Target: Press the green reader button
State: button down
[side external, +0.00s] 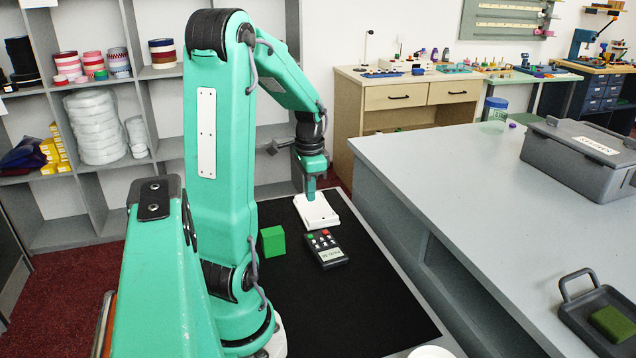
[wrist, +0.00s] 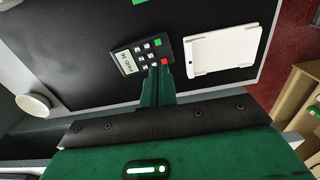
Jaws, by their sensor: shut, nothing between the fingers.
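The reader is a small dark keypad (side external: 327,249) with a pale display, lying on the black mat (side external: 290,310). Its green button (side external: 310,237) and red button (side external: 325,232) are at one end. The wrist view also shows the reader (wrist: 128,63), its green button (wrist: 158,42) and its red button (wrist: 166,61). My gripper (side external: 311,197) is shut and empty, pointing down. In the side view it overlaps the white holder beyond the reader. In the wrist view my fingertips (wrist: 159,69) appear beside the red button, partly hiding the keypad's near edge. The green button is uncovered.
The white holder (side external: 317,212) lies beside the reader and shows in the wrist view (wrist: 222,50). A green cube (side external: 273,241) stands left of the reader. A white round object (wrist: 33,105) is at the wrist view's left. The mat's front is clear. A grey counter (side external: 450,200) stands right.

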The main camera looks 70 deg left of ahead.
jog(key=shift+r, duration=1.15)
jog(key=w+d+r+t+y, duration=0.1)
jog(key=w+d+r, duration=0.15)
jog(key=d, duration=0.45)
jog(key=w+d+r+t, duration=0.1)
jog(key=d+r, duration=0.3)
jog(key=d, duration=0.3)
jog(key=s+d+r+t, duration=0.1)
jog(key=d, duration=0.5)
jog(key=s+d+r+t+h, duration=0.1)
jog(key=s+d+t, duration=0.1)
jog(key=d, duration=0.5)
jog(key=shift+s+t, duration=0.25)
jog(key=shift+t, duration=0.05)
